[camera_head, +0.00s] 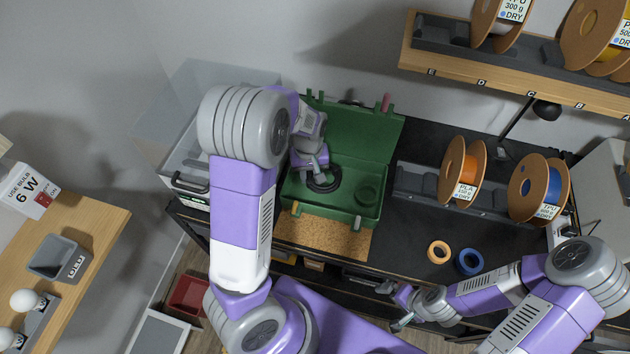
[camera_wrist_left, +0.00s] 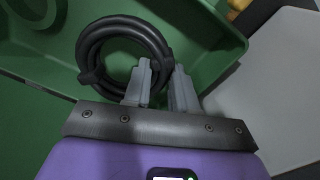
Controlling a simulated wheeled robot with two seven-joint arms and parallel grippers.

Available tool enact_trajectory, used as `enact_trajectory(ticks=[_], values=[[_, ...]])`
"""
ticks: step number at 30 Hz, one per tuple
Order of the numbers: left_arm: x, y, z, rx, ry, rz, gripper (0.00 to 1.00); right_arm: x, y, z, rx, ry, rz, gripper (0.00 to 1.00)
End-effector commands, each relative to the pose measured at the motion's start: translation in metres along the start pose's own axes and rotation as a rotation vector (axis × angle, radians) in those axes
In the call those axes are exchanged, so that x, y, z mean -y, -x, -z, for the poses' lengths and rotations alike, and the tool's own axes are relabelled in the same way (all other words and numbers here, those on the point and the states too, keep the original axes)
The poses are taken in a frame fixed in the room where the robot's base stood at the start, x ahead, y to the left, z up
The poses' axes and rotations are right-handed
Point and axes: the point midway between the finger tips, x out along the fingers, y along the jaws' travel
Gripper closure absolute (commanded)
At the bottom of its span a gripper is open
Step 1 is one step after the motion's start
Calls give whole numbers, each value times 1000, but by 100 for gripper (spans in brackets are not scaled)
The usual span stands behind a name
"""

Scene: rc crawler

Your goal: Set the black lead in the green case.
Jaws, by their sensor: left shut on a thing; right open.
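The green case (camera_head: 337,216) stands open on the dark bench, its lid raised at the back. The black lead (camera_head: 324,184) is a coiled ring, held over the left part of the case's inside. In the left wrist view the coil (camera_wrist_left: 95,50) fills the upper left, with the green case (camera_wrist_left: 215,55) behind it. My left gripper (camera_head: 318,174) is shut on the lead's near side; its fingers (camera_wrist_left: 160,82) show in the wrist view. I cannot tell whether the coil touches the case floor. My right gripper (camera_head: 398,308) is open and empty by the bench's front edge.
A cork mat (camera_head: 330,240) lies before the case. Spools of orange (camera_head: 463,172) and blue filament (camera_head: 539,189) stand to the right, with an orange ring (camera_head: 438,251) and a blue ring (camera_head: 469,262) in front. A clear box (camera_head: 190,165) stands left of the case.

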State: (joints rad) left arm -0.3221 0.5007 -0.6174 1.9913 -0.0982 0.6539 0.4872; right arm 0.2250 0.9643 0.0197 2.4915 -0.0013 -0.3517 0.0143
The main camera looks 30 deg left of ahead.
Motion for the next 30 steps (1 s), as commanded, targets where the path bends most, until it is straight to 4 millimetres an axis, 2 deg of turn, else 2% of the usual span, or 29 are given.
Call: enact_trajectory(ticks=[5,12,23,24,28,30], values=[[0,-14,0,1,0,0,100,-1,-2,0,-1,0,0,0],[0,-44,0,1,0,1,100,-2,-6,1,-1,0,0,0],[0,-48,0,0,-1,-1,100,-3,-8,1,-1,0,0,0],[0,-47,0,0,-1,-1,69,-3,-8,1,-1,0,0,0],[0,-47,0,0,-1,-1,49,-3,-7,1,-1,0,0,0],[0,-47,0,0,-1,-1,48,-3,-7,1,-1,0,0,0]])
